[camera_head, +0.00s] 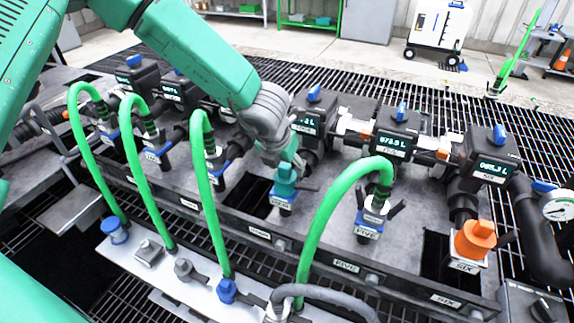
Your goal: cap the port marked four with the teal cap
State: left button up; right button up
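The teal cap (284,182) is at the port marked four, in the middle of the manifold row, above a small blue-edged label (281,202). Dark levers stick out beside it. My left gripper (287,158) reaches down from the upper left and appears shut on the cap's top. The fingertips are partly hidden by the grey wrist (265,118) and blend with the teal. I cannot tell whether the cap is fully seated. My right gripper is not in view.
Green hoses rise from neighbouring ports, the closest being hose five (335,205) and hose three (205,190). An orange cap (474,240) sits on port six. A pale tray (130,262) in front holds several fittings. A grey curved tube (325,290) crosses the bottom.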

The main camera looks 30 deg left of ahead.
pick_arm(q)
jog(key=shift+s+a+r, duration=0.1)
jog(key=shift+r, duration=0.25)
jog(key=v, duration=1.1)
